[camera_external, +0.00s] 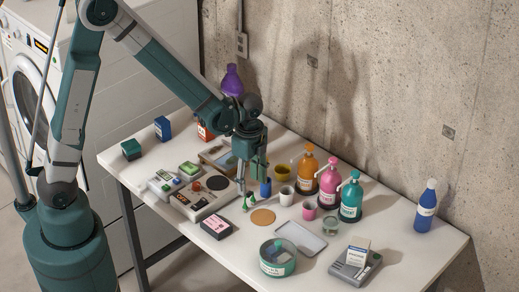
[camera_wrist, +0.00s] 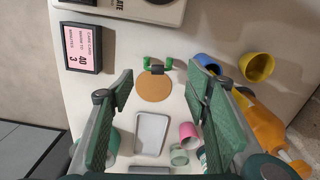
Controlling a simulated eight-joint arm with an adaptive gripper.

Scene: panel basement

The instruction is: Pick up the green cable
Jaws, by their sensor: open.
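A small green object (camera_external: 249,200), probably the green cable, rests on the white table below my gripper in the external view. In the wrist view it shows as two short green ends (camera_wrist: 147,62) with a dark piece between them, at the far edge of a round tan disc (camera_wrist: 154,90). My gripper (camera_external: 248,178) points down above the table. In the wrist view its two green fingers (camera_wrist: 161,80) are wide apart with nothing held. The green object appears between the fingertips in the picture, beyond them. The exact height gap is hard to tell.
A blue cup (camera_external: 265,188) and white cup (camera_external: 286,195) stand close on the right. Pump bottles (camera_external: 328,182) are further right. A grey device (camera_external: 198,201) lies to the left. A tray (camera_external: 301,238) and teal tin (camera_external: 277,258) are nearer the front.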

